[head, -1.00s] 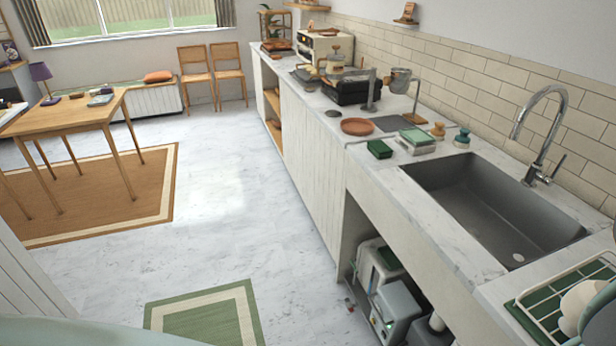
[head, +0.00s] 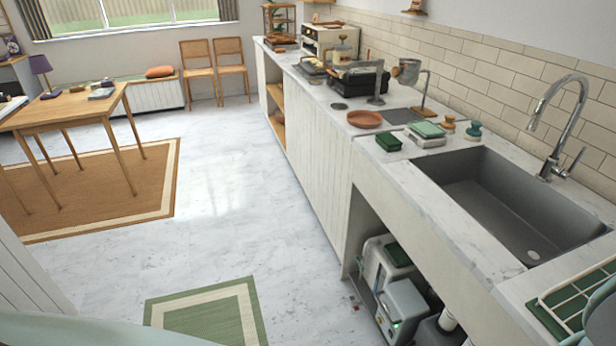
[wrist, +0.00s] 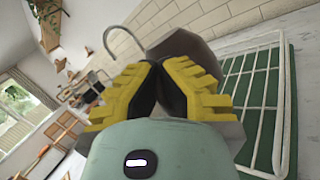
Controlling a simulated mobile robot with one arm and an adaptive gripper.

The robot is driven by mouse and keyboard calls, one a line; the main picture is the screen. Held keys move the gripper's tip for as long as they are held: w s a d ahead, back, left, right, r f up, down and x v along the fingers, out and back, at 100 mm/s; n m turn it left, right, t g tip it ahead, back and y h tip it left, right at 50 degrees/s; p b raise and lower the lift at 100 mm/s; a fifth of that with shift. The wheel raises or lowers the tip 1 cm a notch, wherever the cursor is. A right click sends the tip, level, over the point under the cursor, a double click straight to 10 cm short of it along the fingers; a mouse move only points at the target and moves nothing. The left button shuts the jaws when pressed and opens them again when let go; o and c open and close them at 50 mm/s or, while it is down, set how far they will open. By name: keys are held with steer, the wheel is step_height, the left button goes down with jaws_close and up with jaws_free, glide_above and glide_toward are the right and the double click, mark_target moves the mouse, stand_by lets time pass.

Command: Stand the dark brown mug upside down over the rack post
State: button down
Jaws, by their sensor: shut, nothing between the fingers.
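My gripper (wrist: 160,68) has yellow ridged fingers, shut with nothing between them. A dark brown rounded shape (wrist: 182,45), probably the dark brown mug, shows just beyond the fingertips in the wrist view. The fingers hide its lower part, so I cannot tell which way up it is or whether they touch it. A white wire dish rack (wrist: 262,95) on a green mat stands to its right. It also shows at the lower right of the head view (head: 563,300). I cannot make out the rack post. My gripper is not clearly seen in the head view.
The grey sink (head: 510,200) with its curved tap (head: 548,115) lies beyond the rack.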

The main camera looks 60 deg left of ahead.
steer(key=shift+w+a+f+b, duration=0.1)
steer(key=shift+a+f+b, duration=0.05)
steer(key=shift+f+b, duration=2.6)
steer(key=shift+b, duration=0.75)
steer(key=c, duration=1.1)
jaws_free()
steer(key=shift+o, duration=0.2)
steer(key=shift+f, duration=0.1)
